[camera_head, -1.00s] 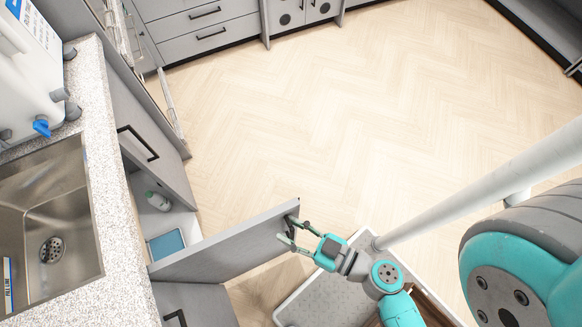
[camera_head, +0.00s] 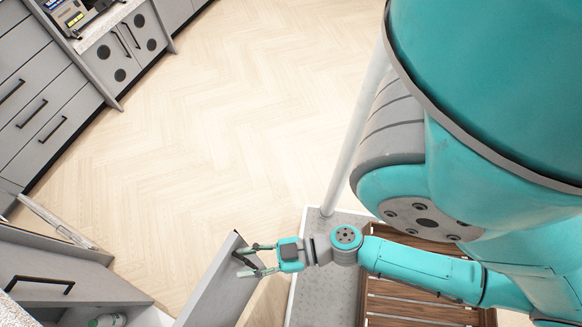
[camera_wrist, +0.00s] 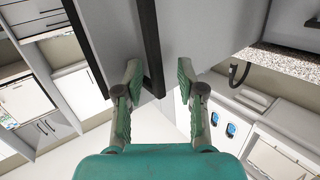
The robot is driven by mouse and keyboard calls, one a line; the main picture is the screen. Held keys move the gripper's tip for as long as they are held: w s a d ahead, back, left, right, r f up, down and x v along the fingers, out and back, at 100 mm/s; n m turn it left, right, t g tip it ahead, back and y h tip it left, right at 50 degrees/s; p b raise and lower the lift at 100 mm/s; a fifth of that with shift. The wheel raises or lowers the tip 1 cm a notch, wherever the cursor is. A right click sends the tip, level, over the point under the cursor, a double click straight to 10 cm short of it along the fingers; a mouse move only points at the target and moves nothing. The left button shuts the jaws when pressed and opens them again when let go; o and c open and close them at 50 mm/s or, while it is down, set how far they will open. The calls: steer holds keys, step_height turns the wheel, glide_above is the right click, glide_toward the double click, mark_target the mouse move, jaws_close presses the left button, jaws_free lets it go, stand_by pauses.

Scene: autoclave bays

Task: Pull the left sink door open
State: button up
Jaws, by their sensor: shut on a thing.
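The left sink door (camera_head: 222,285) is a grey panel standing swung out from the cabinet at the bottom of the head view. My gripper (camera_head: 250,260) is at its free edge, with my arm reaching in from the right. In the wrist view, my gripper's green fingers (camera_wrist: 158,85) stand on either side of the door's edge area, and a dark handle bar (camera_wrist: 152,45) runs between them. The gripper is shut on the door; I cannot tell whether it grips the handle alone or the panel too. The hinge side is cut off in the head view.
A closed grey front with a black handle (camera_head: 40,283) is at lower left, with a bottle (camera_head: 107,320) inside the cabinet beside it. Grey drawers (camera_head: 40,110) line the left. The wooden floor (camera_head: 210,130) is clear in the middle.

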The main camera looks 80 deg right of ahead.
steer(key=s+a, duration=0.2)
steer(key=s, duration=0.8)
steer(key=shift+s+a, duration=0.3)
steer(key=shift+a, duration=0.05)
stand_by(0.9)
stand_by(0.7)
